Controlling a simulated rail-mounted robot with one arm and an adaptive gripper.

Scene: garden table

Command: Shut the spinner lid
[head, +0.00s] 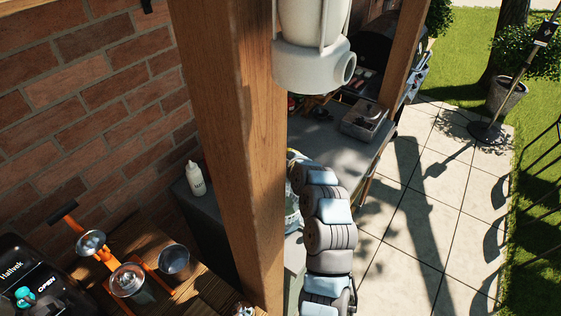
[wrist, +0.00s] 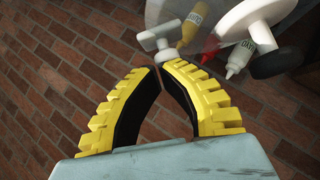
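In the wrist view my gripper (wrist: 161,69) has two yellow ribbed fingers with black inner pads. The fingertips meet or nearly meet, with nothing between them. Beyond the fingertips, at the top, is a clear, pale vessel (wrist: 168,10), cut by the frame edge, that may be the spinner. A white T-shaped part (wrist: 158,42) and a white round piece (wrist: 250,18) with a black knob are near it. I cannot tell which is the lid or how it sits. In the head view, a pale see-through piece (head: 291,217) shows left of my arm, mostly hidden by it and the post.
A wooden post (head: 236,150) blocks much of the head view. A white bottle (head: 196,179) stands on the grey counter. Yellow (wrist: 194,24), red and white bottles appear in the wrist view. Orange-framed equipment (head: 100,253) is at lower left. Paving (head: 440,190) is open at right.

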